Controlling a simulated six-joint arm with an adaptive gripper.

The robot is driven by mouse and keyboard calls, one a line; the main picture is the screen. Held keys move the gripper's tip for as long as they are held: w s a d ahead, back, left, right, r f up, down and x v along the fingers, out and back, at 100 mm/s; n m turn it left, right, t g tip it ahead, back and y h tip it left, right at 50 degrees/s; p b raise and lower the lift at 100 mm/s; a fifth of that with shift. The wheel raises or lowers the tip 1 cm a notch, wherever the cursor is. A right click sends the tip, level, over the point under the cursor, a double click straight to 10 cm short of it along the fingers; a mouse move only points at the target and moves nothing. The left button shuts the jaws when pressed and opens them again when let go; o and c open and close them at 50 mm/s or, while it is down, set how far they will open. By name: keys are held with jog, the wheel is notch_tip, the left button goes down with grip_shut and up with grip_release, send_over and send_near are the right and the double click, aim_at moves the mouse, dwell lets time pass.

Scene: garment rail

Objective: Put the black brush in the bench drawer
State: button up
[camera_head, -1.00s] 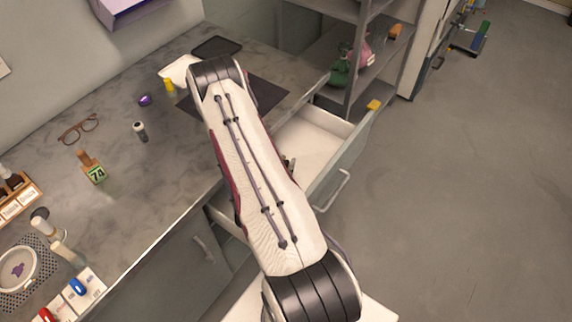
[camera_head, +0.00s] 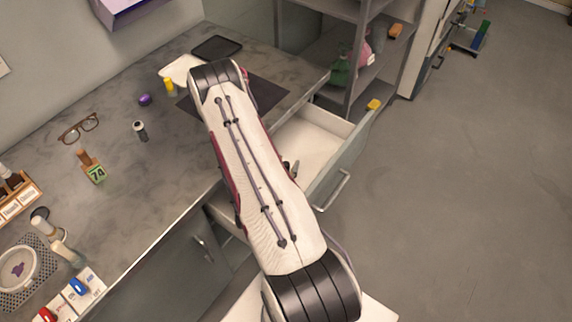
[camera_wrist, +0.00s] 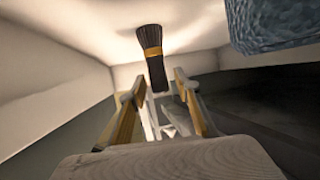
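The black brush (camera_wrist: 151,40) shows in the wrist view, with dark bristles, a yellow band and a dark handle. It lies against the pale inside of the open bench drawer (camera_head: 343,163), with its bristle end pointing away from me. My gripper (camera_wrist: 160,86) is open around the near end of the handle. A gap shows between the handle and each finger, so the brush looks free. In the head view my arm hides most of the gripper and the brush; only a small part of something shows beside the arm, over the drawer.
A blue textured object (camera_wrist: 272,22) is close at the upper right of the wrist view. The bench top (camera_head: 165,190) holds glasses (camera_head: 79,129), a tag numbered 74 (camera_head: 96,174) and several small items. Shelves (camera_head: 350,60) stand behind the drawer.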

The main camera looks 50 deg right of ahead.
jog(key=shift+r, duration=0.15)
jog(key=v, duration=0.5)
jog(key=shift+r, duration=0.5)
notch_tip(320, 180, up, 6)
dwell(0.5)
dwell(0.7)
